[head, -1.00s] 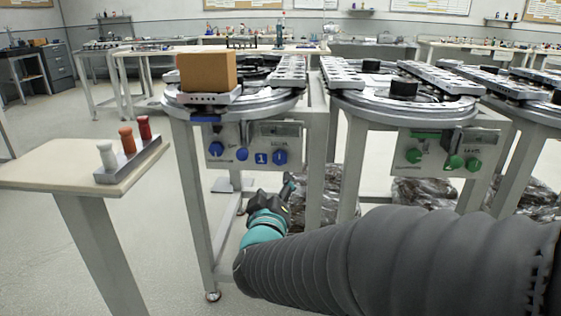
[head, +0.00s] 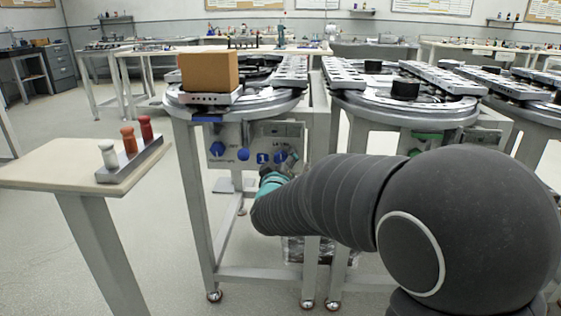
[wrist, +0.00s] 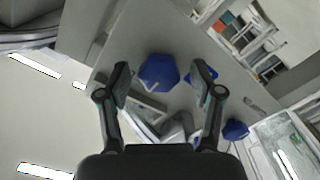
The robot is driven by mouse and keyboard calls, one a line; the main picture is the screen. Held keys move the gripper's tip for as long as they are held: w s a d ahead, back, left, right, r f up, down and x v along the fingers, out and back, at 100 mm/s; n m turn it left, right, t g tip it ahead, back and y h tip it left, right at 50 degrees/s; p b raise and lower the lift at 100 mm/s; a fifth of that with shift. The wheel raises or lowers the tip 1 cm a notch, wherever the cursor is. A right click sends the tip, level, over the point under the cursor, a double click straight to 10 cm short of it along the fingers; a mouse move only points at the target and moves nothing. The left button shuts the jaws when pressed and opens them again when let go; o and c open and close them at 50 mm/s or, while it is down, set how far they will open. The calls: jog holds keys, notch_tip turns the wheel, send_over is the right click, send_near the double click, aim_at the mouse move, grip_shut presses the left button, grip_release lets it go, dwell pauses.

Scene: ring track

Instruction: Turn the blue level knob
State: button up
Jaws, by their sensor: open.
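The blue level knob (head: 281,155) is at the right of the front panel on the left ring-track stand. In the wrist view a blue faceted knob (wrist: 158,71), by its place the level knob, lies between my two fingertips, with a gap on each side. My gripper (wrist: 162,78) is open and empty, its black fingers apart on either side of the knob. In the head view my arm reaches to the panel just below the level knob, and the fingers are small and partly hidden there. How far the fingertips stand off the panel is unclear.
Another blue knob (head: 217,149), a round blue button (head: 243,154) and a blue label (head: 262,157) share the panel. A brown box (head: 208,70) sits on the track above. A side table (head: 40,174) stands left. Another track stand adjoins on the right.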

jog(key=c, duration=1.1)
jog(key=shift+c, duration=0.2)
jog(key=shift+m+b, duration=0.3)
jog(key=m+b, duration=1)
jog(key=m, duration=1.3)
jog(key=shift+m, duration=0.3)
